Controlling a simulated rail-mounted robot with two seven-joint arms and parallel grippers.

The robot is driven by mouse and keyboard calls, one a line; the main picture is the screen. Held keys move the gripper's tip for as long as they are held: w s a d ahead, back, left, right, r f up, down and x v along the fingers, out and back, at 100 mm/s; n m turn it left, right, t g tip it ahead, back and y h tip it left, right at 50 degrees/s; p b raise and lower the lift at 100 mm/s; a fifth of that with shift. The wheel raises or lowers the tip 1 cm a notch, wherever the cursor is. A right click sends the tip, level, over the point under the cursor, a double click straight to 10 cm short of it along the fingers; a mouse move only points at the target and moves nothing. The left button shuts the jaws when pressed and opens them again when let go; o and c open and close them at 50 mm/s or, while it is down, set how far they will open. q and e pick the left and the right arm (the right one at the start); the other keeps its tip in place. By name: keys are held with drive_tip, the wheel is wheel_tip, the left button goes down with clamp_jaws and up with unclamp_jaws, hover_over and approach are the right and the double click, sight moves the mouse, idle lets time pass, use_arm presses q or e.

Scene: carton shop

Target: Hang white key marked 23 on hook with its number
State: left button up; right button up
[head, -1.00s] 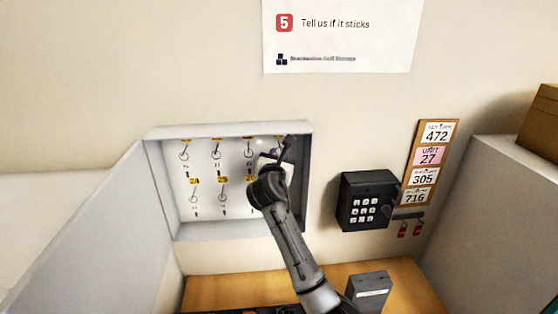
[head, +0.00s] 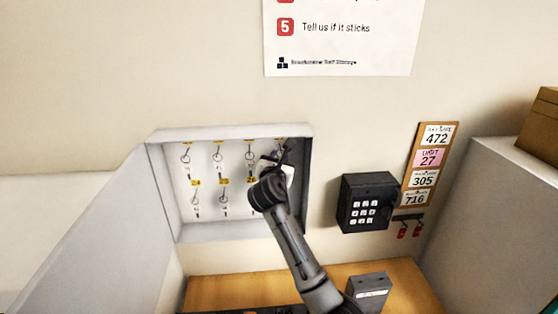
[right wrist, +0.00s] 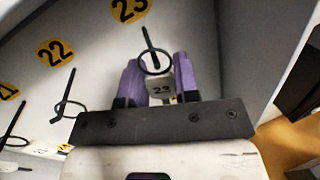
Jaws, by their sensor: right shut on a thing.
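The white key tag marked 23 (right wrist: 161,88) is between the purple fingers of my right gripper (right wrist: 158,82), which is shut on it. Its dark ring (right wrist: 156,61) stands up above the fingers. The number 23 hook (right wrist: 149,38) sits below the yellow 23 label (right wrist: 130,9). The hook's end overlaps the ring in the right wrist view; I cannot tell for sure that the ring is around it. In the head view my right gripper (head: 283,154) is at the upper right of the key cabinet (head: 228,232) and covers that hook. My left gripper is not in view.
The hook marked 22 (right wrist: 69,85) beside it carries a ring, and several other keys hang in the cabinet to the left. The cabinet's right wall is close to my gripper. A black keypad box (head: 366,201) is on the wall to the right.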

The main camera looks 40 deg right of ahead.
drive_tip(key=o, duration=1)
drive_tip(key=shift+c, duration=0.2)
